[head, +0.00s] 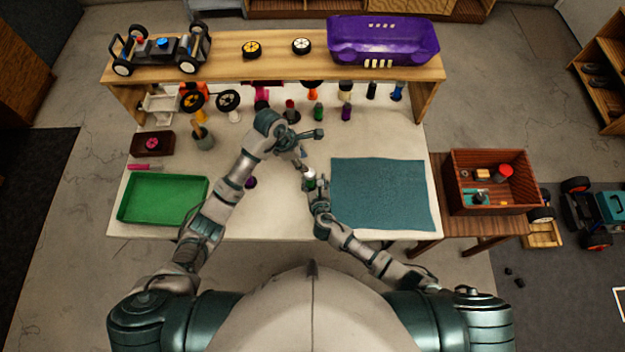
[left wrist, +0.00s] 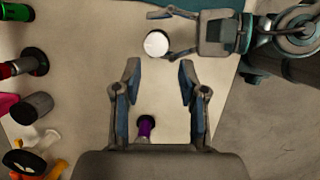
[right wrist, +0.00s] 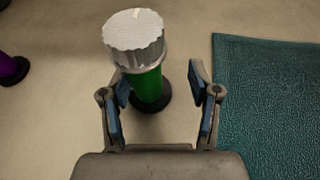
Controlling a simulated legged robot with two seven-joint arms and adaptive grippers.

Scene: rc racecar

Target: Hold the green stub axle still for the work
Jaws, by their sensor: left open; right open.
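The green stub axle (right wrist: 149,88) stands upright on a black base in the right wrist view. A silver ridged cap (right wrist: 134,38) sits on top and hides its upper part. In the head view, the cap (head: 310,173) shows just beyond my right gripper (head: 315,188). My right gripper is open, its fingertips short of the axle and apart from it. In the left wrist view, the cap (left wrist: 157,43) lies beyond the tips of my left gripper (left wrist: 158,75). My left gripper (head: 308,150) is open and empty above the table, behind the axle.
A purple stub axle (left wrist: 145,128) stands near my left gripper. A teal mat (head: 380,190) lies right of the axle, a green tray (head: 162,198) at left. Several coloured posts stand at the back, under a wooden shelf (head: 280,66) bearing a purple car body (head: 383,40).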

